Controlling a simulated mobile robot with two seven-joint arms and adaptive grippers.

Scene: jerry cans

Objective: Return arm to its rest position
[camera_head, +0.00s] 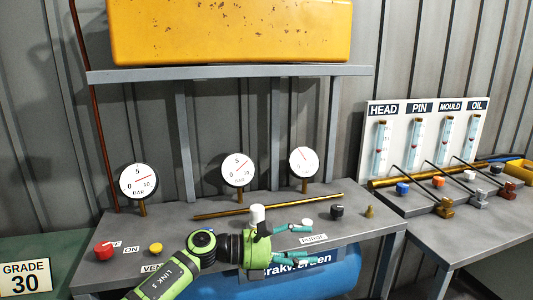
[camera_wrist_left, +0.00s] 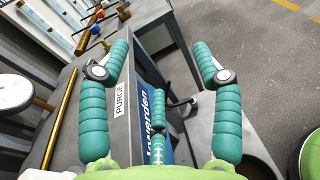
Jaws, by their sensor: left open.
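My left arm (camera_head: 178,275), green and black, reaches in from the bottom of the head view. Its left gripper (camera_head: 312,243) is over the front edge of the gauge bench, near the PURGE label. In the left wrist view its teal ribbed fingers (camera_wrist_left: 160,55) are spread wide, with nothing between them. A third, shorter finger shows low in the middle. The gripper hides part of the blue tank (camera_head: 340,268) below the bench. My right gripper is in neither view.
The gauge bench (camera_head: 230,208) carries several dial gauges, a brass pipe (camera_head: 270,206), a red knob (camera_head: 104,250), a yellow button (camera_head: 155,249) and a black knob (camera_head: 337,211). A yellow tank (camera_head: 230,30) sits on the shelf above. Another bench (camera_head: 430,235) with valves stands right.

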